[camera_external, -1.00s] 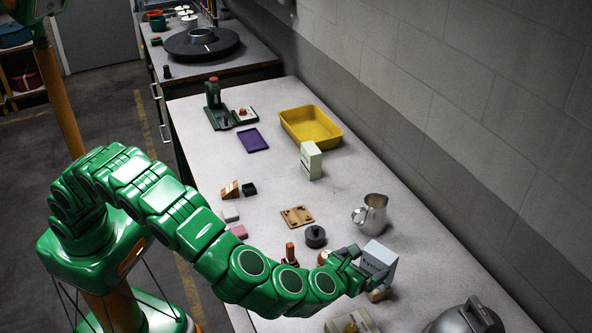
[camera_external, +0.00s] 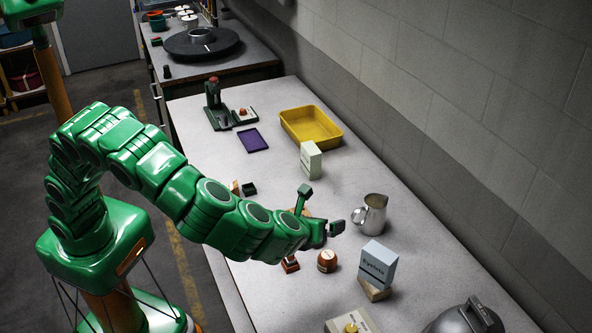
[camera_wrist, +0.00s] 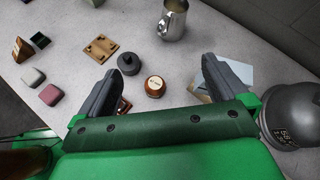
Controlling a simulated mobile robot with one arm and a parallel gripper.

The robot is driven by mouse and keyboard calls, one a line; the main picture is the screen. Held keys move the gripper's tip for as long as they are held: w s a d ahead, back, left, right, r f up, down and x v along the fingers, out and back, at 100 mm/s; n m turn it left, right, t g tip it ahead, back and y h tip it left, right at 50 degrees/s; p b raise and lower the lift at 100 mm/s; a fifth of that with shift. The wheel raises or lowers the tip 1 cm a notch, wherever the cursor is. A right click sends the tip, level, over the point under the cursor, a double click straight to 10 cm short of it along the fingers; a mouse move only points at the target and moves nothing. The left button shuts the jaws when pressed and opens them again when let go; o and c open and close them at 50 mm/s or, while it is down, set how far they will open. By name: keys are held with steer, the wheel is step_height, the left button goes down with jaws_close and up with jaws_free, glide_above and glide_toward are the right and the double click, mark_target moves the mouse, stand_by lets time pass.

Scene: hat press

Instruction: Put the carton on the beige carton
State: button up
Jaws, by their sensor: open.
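The light blue-grey carton (camera_external: 378,264), with dark lettering on its front, stands upright on top of the beige carton (camera_external: 374,290) at the right front of the table. Most of the beige carton is hidden under it; only its lower edge shows. In the wrist view the blue-grey carton (camera_wrist: 240,73) is partly hidden behind the right finger. My gripper (camera_external: 320,211) is open and empty, to the left of and farther back than the two cartons, apart from them. Its two spread fingers also show in the wrist view (camera_wrist: 168,66).
A metal pitcher (camera_external: 371,215) stands behind the cartons, and an orange-brown jar (camera_external: 327,261) to their left. A grey kettle (camera_external: 466,318) is at the right front. A pale green carton (camera_external: 311,160) and a yellow tray (camera_external: 311,127) are farther back, with bare table around them.

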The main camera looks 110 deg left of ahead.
steer(key=s+r+n+g+h, duration=0.2)
steer(key=s+n, duration=0.3)
steer(key=s, duration=0.8)
steer(key=s+r+n+g+h, duration=0.1)
steer(key=s+r+n+h, duration=0.2)
steer(key=s, duration=1.1)
steer(key=s+d+f+n+h, duration=0.1)
steer(key=s+d+n+h, duration=0.1)
steer(key=s, duration=0.6)
steer(key=s+d+f+n+h, duration=0.1)
steer(key=s+d+n, duration=0.3)
steer(key=s, duration=0.5)
steer(key=s+d+f+n+g+h, duration=0.1)
steer(key=s+d+n+h, duration=0.2)
steer(key=s+d, duration=0.4)
steer(key=shift+s, duration=0.75)
